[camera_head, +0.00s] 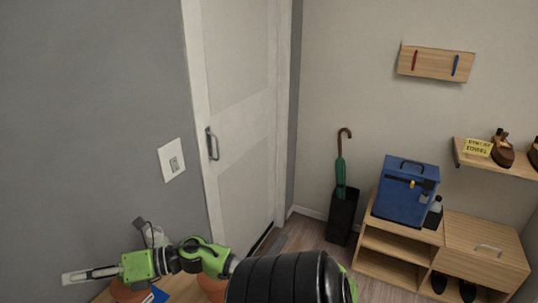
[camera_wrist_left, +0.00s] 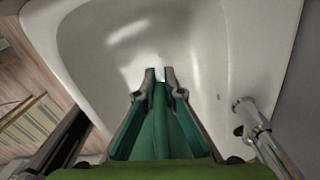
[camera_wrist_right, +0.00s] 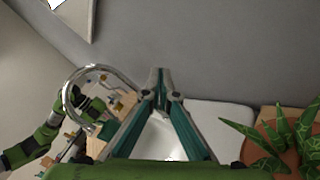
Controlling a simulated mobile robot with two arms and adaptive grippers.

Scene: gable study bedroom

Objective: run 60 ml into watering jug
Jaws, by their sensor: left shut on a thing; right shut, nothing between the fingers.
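In the left wrist view my left gripper (camera_wrist_left: 160,76) points into a white basin (camera_wrist_left: 105,35). Its fingertips are close together on a small pale thing that I cannot make out clearly. A chrome tube (camera_wrist_left: 268,142), perhaps part of a tap, is to its right. My right gripper (camera_head: 92,274) is at the lower left of the head view, shut and empty. In the right wrist view its fingertips (camera_wrist_right: 160,84) meet in front of the grey wall, with the white basin below. A curved chrome spout (camera_wrist_right: 72,88) arches to the left. I cannot identify a watering jug in any view.
A leafy plant (camera_wrist_right: 250,132) in a terracotta pot (camera_wrist_right: 285,150) stands right of my right gripper. The grey wall (camera_head: 90,110) is close. A white door (camera_head: 237,135) is behind. A blue box (camera_head: 407,192) sits on a wooden cabinet far right.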

